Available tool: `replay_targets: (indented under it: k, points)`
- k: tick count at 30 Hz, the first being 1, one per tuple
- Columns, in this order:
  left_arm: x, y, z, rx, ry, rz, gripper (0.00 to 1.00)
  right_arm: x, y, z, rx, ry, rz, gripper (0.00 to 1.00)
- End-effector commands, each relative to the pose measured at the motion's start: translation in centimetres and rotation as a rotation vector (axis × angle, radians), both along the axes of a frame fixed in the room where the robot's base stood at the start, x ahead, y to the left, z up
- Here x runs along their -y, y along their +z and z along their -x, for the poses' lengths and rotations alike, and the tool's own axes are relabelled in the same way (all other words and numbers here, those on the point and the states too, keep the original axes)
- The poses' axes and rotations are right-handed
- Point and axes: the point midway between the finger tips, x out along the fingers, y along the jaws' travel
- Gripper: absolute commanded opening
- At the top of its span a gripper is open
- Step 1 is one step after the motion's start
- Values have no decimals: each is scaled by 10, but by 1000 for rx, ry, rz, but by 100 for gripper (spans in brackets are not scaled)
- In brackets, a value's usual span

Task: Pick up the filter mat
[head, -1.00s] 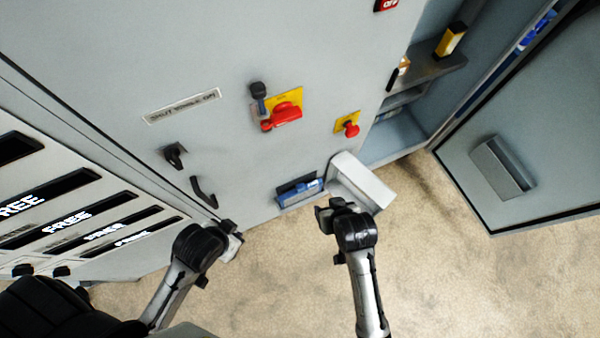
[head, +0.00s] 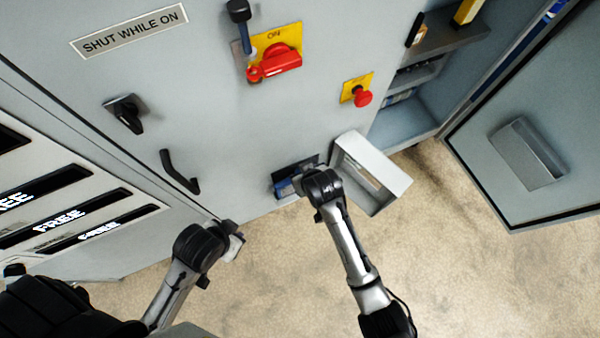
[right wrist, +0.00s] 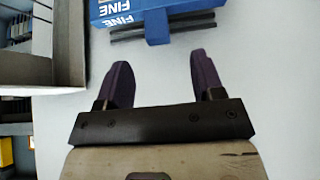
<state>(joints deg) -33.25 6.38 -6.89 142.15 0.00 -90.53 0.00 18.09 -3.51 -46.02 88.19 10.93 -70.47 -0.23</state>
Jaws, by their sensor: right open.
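The filter mat, a blue piece marked FINE (right wrist: 118,14), sits at the top of the right wrist view, with a blue tab (right wrist: 157,26) hanging toward me. In the head view it shows as a blue patch (head: 284,188) at a dark slot low on the grey cabinet, partly hidden by my right gripper. My right gripper (right wrist: 162,70) is open and empty, its two dark fingers pointing at the mat, the tab ahead between them and apart from them. In the head view it is at the slot (head: 300,186). My left gripper (head: 234,243) is near the cabinet's lower edge; its fingers are unclear.
A grey open frame (head: 372,172) juts from the cabinet just right of the slot. A red switch (head: 275,60) and a red button (head: 361,97) are above. A black handle (head: 178,172) is to the left. An open door (head: 530,140) stands at right.

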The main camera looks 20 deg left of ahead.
Motion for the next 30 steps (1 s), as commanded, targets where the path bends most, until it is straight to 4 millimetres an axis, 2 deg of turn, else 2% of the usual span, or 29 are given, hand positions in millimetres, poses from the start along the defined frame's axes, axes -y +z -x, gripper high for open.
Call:
replay_targets:
  k: [3,11,18,21,30]
  points:
    - [-1,-9,0,1,-2,-4,21,-6,-14,-5,1,0,-1,62]
    - [-4,-15,0,1,-8,-12,21,-11,-24,-10,1,0,-1,62]
    - [-4,-39,0,0,-9,-15,21,-22,-51,-23,0,-1,0,62]
    - [-4,-43,0,-1,-8,-14,21,-26,-59,-27,0,-1,0,62]
    - [-1,-44,0,0,-2,-4,21,-29,-63,-30,0,-1,-1,62]
